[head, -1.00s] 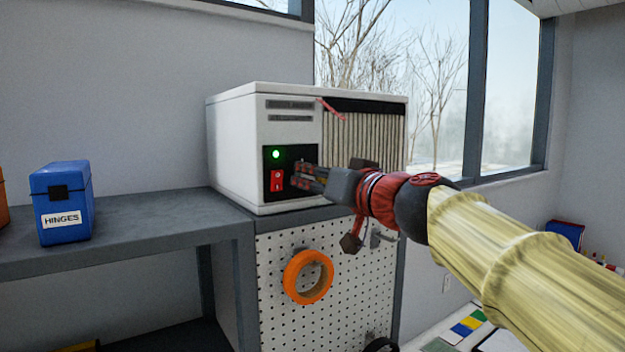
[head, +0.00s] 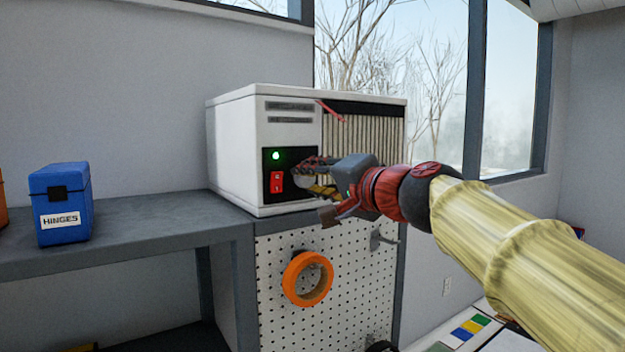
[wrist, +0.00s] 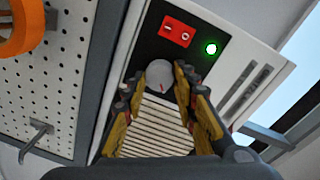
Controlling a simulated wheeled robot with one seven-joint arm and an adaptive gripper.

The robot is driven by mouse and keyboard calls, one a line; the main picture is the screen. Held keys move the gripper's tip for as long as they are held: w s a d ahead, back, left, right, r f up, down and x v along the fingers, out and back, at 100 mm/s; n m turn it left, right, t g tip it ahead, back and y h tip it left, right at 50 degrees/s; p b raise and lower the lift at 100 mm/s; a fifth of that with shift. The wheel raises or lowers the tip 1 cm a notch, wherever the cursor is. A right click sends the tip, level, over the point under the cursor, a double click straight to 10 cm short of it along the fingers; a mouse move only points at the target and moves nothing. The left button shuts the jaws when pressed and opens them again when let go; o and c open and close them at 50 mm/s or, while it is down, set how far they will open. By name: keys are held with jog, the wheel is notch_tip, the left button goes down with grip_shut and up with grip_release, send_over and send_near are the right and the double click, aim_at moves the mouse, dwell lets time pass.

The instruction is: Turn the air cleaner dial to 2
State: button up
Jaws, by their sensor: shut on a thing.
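The air cleaner (head: 228,150) is a white box with a pleated filter on its front. Its black control panel (wrist: 200,62) carries a lit green lamp (head: 276,155), a red switch (head: 277,182) and a round grey dial (wrist: 158,73). The dial has a small red mark near its lower edge in the wrist view; I cannot read any numbers. My gripper (head: 305,172) is at the panel, right of the switch in the head view, its fingers shut on the dial. In the wrist view my gripper (wrist: 157,80) has one finger on each side of it.
The air cleaner stands on a pegboard-fronted cabinet (head: 335,285) with an orange tape roll (head: 290,285) and a metal hook (head: 378,240). A blue HINGES box (head: 62,205) sits on the grey bench (head: 150,228) at the left. A window is behind at the right.

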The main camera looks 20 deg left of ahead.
jog(key=shift+m, duration=0.6)
jog(key=o, duration=1.2)
jog(key=shift+c, duration=0.2)
jog(key=shift+d, duration=0.1)
jog(key=v, duration=1.1)
jog(key=shift+s+d, duration=0.3)
